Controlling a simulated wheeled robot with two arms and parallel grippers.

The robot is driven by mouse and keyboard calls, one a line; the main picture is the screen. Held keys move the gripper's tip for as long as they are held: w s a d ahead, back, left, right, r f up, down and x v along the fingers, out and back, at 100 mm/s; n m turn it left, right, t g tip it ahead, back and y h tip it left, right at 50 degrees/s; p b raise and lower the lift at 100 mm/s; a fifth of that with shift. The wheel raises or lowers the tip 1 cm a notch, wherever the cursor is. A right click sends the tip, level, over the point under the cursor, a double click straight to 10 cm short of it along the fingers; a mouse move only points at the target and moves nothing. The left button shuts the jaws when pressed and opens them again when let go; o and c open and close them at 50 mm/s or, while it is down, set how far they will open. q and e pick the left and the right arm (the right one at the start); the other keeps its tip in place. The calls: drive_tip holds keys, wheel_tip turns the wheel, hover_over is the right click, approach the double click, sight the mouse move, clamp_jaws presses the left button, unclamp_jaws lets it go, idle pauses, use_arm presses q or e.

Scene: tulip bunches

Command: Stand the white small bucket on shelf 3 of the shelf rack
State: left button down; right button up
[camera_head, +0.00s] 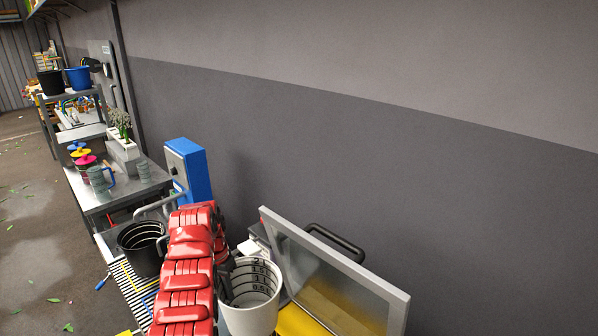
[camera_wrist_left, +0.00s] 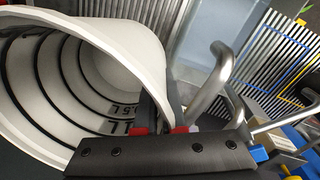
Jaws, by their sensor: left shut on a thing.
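The white small bucket (camera_head: 262,313) is at the bottom of the head view, with dark scale rings inside. In the left wrist view the bucket (camera_wrist_left: 85,28) fills the left side, tilted, its mouth facing the camera. My left gripper (camera_wrist_left: 158,118) is shut on its rim, one finger inside and one outside. In the head view this gripper (camera_head: 226,286) shows as a dark part at the bucket's left rim, partly hidden by my red arm. My right gripper is not in view. A grey metal rack (camera_head: 100,101) stands at the far left; its shelf numbers cannot be read.
A black bucket (camera_head: 140,262) stands on a striped grating left of my arm. A steel table (camera_head: 95,207) behind holds jugs and a planter. A grey panel with a black handle (camera_head: 336,240) is close right of the bucket. A blue box (camera_head: 196,172) stands by the wall.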

use_arm(q)
drive_tip(key=r+n+b, duration=0.2)
drive_tip(key=b, duration=0.1)
drive_tip(key=shift+w+r, duration=0.3)
drive_tip(key=shift+r, duration=0.05)
drive_tip(key=s+d+r+n+b, duration=0.2)
drive_tip(key=b, duration=0.1)
drive_tip(key=shift+d, duration=0.1)
